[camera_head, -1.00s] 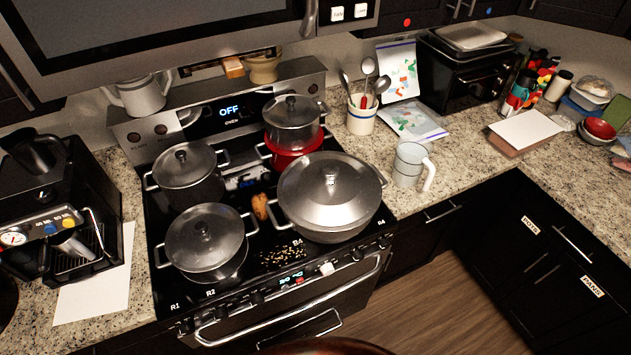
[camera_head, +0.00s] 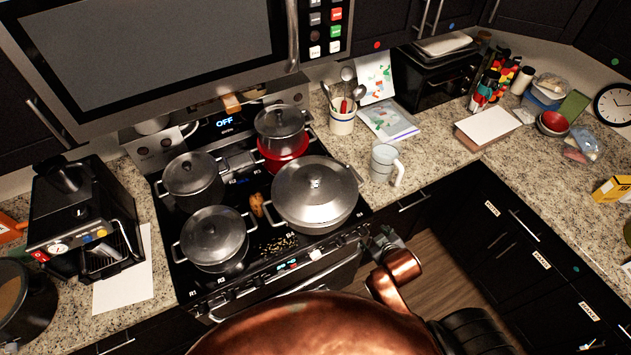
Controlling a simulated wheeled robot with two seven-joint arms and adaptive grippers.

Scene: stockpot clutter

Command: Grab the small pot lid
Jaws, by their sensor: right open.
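Several lidded pots stand on the black stove. The smallest-looking lid (camera_head: 279,121) is grey with a dark knob, on the back right pot, above a red pot (camera_head: 283,155). Other grey lids sit on the back left pot (camera_head: 190,173) and the front left pot (camera_head: 213,234). The widest lid (camera_head: 315,190) covers the large front right pot (camera_head: 305,222). My right gripper (camera_head: 388,240) is open and empty by the stove's front right corner, apart from every lid. My left gripper is out of view.
A white mug (camera_head: 384,163) and a utensil crock (camera_head: 342,122) stand on the counter right of the stove. A coffee machine (camera_head: 85,220) is at left. The microwave (camera_head: 150,55) overhangs the stove's back. Crumbs and a brown food piece lie between the pots.

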